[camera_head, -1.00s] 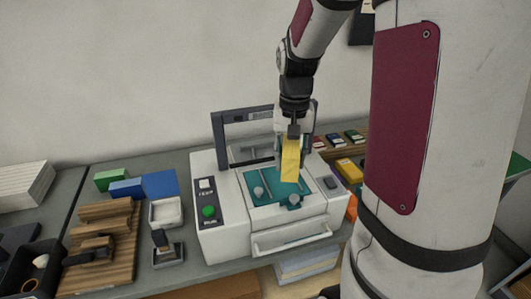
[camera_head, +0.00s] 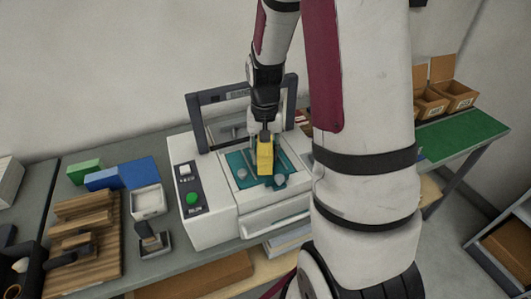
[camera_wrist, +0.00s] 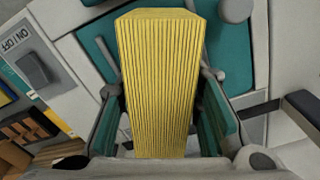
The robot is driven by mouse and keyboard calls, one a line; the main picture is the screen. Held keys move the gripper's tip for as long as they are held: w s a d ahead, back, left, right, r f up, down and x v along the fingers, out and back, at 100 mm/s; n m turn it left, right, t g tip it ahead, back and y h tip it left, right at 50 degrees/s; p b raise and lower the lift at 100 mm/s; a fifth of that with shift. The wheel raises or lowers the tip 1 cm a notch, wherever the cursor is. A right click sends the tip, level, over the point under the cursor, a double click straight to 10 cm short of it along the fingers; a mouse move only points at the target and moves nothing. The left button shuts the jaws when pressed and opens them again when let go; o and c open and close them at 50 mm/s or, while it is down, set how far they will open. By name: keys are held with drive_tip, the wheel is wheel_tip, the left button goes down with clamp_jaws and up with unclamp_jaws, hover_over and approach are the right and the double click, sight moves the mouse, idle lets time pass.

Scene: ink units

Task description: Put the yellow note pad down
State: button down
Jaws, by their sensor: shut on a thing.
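The yellow note pad (camera_head: 265,158) is in my gripper (camera_head: 264,136), above the teal bed (camera_head: 241,176) of a white machine in the head view. In the wrist view the yellow note pad (camera_wrist: 158,80) stands between the two fingers of my gripper (camera_wrist: 165,125), which are shut on its sides. Its ridged face is toward the wrist camera. I cannot tell whether its lower end touches the teal bed.
The white machine (camera_head: 205,230) has a green button (camera_head: 192,198) and a dark upright frame (camera_head: 191,108). Left of it are a white tray (camera_head: 148,202), a stamp (camera_head: 151,238), wooden racks (camera_head: 85,235) and blue and green blocks. At the right are a green-topped table (camera_head: 465,135) and cardboard boxes (camera_head: 455,95).

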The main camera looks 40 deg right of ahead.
drive_tip(key=shift+f, duration=0.3)
drive_tip(key=shift+f, duration=0.1)
drive_tip(key=c, duration=1.1)
unclamp_jaws()
